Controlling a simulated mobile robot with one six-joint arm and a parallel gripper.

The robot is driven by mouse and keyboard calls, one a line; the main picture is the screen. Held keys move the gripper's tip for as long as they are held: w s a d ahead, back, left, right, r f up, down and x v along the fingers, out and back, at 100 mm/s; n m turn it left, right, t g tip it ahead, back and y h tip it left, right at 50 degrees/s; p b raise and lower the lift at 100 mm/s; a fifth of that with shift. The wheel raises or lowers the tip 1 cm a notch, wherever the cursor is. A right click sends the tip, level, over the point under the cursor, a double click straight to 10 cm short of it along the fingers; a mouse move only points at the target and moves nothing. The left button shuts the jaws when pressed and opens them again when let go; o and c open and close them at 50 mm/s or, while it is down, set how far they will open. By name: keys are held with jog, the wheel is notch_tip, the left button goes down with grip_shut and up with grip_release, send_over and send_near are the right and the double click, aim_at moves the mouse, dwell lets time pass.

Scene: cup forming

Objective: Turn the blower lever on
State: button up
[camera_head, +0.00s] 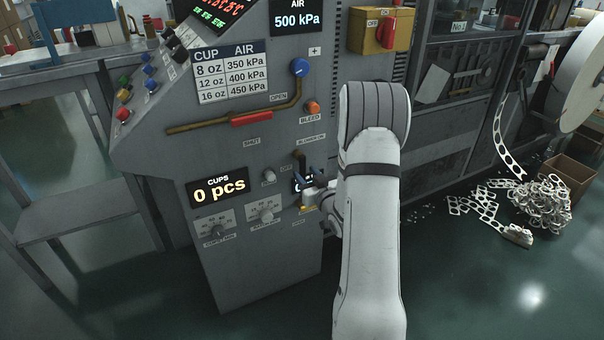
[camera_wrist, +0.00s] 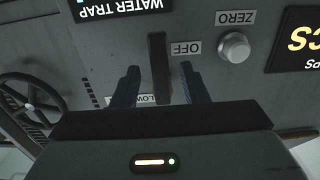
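The blower lever (camera_head: 300,160) is a dark brown bar on the grey machine panel, below the BLOWER ON label (camera_head: 311,138) and beside the OFF label (camera_head: 286,168). In the wrist view, which is upside down, the lever (camera_wrist: 158,65) stands between the two blue fingers of my gripper (camera_wrist: 158,85). The fingers are open, one on each side, with a visible gap to the lever on both sides. The gripper body hides the lower part of that view and part of the blower label. In the head view my gripper (camera_head: 309,183) is small and partly hidden by my arm.
A grey knob (camera_head: 269,175) sits left of the lever; the ZERO knob (camera_wrist: 234,46) shows in the wrist view. The red-handled pipe lever (camera_head: 252,118) and orange bleed button (camera_head: 313,107) lie above. A dark handwheel (camera_wrist: 28,105) stands at the wrist view's left.

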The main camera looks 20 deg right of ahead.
jog(key=shift+w+a, duration=0.1)
jog(key=shift+w, duration=1.35)
jog(key=shift+c, duration=0.4)
grip_shut()
